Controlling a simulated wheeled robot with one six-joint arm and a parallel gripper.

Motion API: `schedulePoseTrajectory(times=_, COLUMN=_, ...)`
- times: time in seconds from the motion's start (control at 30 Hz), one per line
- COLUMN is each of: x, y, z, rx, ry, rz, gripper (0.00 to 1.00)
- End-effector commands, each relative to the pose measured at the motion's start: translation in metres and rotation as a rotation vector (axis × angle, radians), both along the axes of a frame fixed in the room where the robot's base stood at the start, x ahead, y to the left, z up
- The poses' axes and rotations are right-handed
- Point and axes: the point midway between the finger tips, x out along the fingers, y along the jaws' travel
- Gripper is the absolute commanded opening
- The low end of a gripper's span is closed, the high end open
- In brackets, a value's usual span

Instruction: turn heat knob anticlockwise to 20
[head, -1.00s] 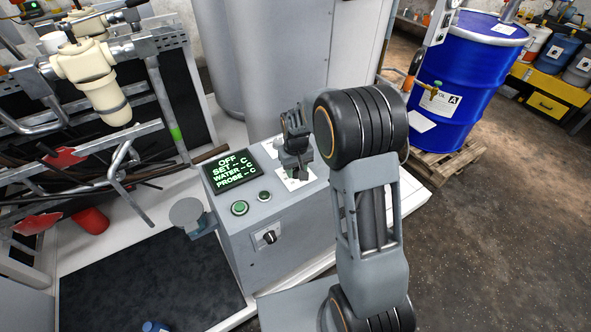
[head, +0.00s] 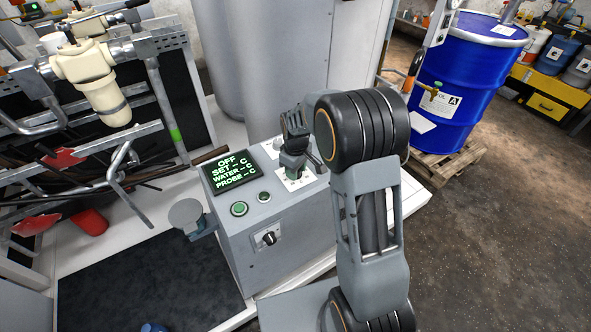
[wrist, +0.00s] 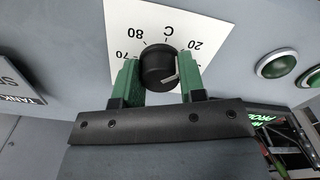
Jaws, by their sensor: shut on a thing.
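The heat knob (wrist: 158,68) is a black round knob on a white dial plate (wrist: 122,22) marked C, with 70 and 80 at the left and 20 at the right. My gripper's two green fingers (wrist: 158,84) stand on either side of it, closed on it. The knob's pale pointer line lies on its right side, close to the right finger; its exact reading cannot be told. In the head view my gripper (head: 292,172) points down at the top of the grey control box (head: 228,245), and hides the knob there.
The box's display (head: 232,170) reads OFF, with dashes for set, water and probe. A tall grey tank (head: 238,70) stands behind; a blue drum (head: 465,75) is at the right.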

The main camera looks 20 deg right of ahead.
Motion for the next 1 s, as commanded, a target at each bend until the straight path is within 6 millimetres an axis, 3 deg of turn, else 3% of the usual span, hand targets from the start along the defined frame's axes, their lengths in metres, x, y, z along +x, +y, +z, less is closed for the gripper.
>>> schedulePoseTrajectory(times=0.43, x=0.0002, y=0.0002, z=0.0005, rx=-0.001, ry=-0.001, rz=0.011, gripper=0.14)
schedulePoseTrajectory(times=0.47, x=0.0002, y=0.0002, z=0.0005, rx=-0.001, ry=-0.001, rz=0.011, gripper=0.40)
schedulePoseTrajectory(times=0.7, x=0.0001, y=0.0000, z=0.0003, rx=-0.001, ry=-0.001, rz=0.009, gripper=0.63)
schedulePoseTrajectory(times=1.0, x=0.0004, y=-0.0002, z=0.0043, rx=0.000, ry=-0.001, rz=0.008, gripper=0.63)
